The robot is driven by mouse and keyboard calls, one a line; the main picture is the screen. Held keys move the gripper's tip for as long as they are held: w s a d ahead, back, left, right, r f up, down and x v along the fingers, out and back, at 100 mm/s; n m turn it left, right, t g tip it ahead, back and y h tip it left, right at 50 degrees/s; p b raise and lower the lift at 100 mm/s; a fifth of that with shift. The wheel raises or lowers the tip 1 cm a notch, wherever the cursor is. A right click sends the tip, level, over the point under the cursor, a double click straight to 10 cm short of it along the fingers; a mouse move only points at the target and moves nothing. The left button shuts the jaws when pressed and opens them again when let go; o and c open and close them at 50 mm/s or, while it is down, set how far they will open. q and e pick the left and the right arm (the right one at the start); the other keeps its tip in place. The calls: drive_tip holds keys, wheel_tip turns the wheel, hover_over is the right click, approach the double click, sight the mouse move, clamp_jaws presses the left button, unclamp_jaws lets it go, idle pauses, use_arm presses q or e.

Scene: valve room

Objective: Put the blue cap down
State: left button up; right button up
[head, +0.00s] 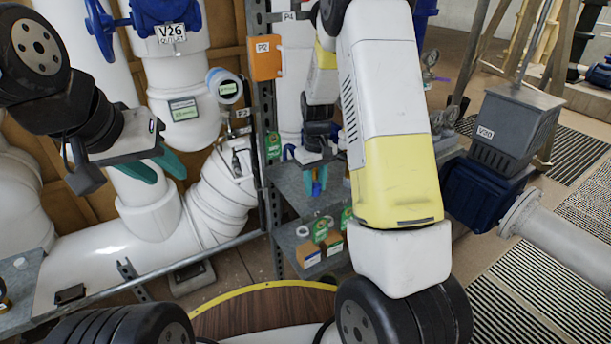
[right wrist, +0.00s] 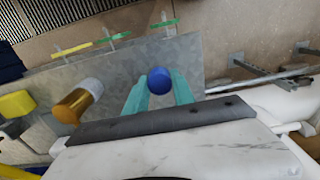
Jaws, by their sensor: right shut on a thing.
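The blue cap (right wrist: 159,81) sits between the teal fingertips of my right gripper (right wrist: 160,90) in the right wrist view. The gripper is shut on it. Behind the cap is the grey metal shelf (right wrist: 120,75); I cannot tell whether the cap touches it. In the head view my right gripper (head: 316,182) is small, pointing down over the shelf unit (head: 291,187), partly behind my own arm. A bit of blue shows between its fingers. My left gripper (head: 156,168) hangs in front of the white pipes, its teal fingers apart and empty.
In the right wrist view an amber bottle with a white band (right wrist: 78,101) and a yellow object (right wrist: 16,104) lie left of the gripper. Small boxes (head: 308,254) stand on the lower shelf. A steel post (head: 267,130) rises at the shelf's left. A grey V20 box (head: 515,122) stands right.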

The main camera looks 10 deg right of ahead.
sight(315, 185)
drive_tip(key=shift+f, duration=0.85)
drive_tip(key=o, duration=1.1)
drive_tip(key=shift+f, duration=0.15)
drive_tip(key=s+r+m+t+y, duration=0.1)
drive_tip(key=s+r, duration=0.2)
drive_tip(key=r, duration=0.7)
drive_tip(key=s+r+t, duration=0.1)
drive_tip(key=s+r, duration=0.1)
drive_tip(key=r, duration=0.8)
drive_tip(key=s+r+t, duration=0.1)
drive_tip(key=s+r, duration=0.1)
drive_tip(key=s, duration=0.4)
drive_tip(key=s+a+r+m+t, duration=0.1)
drive_tip(key=s+r, duration=0.2)
drive_tip(key=s, duration=0.4)
drive_tip(key=s+a+r+m+t+y, duration=0.1)
drive_tip(key=s+r+t, duration=0.1)
drive_tip(key=s, duration=0.4)
drive_tip(key=shift+s+a+r, duration=0.1)
drive_tip(key=shift+s+r, duration=0.05)
drive_tip(key=shift+r, duration=0.35)
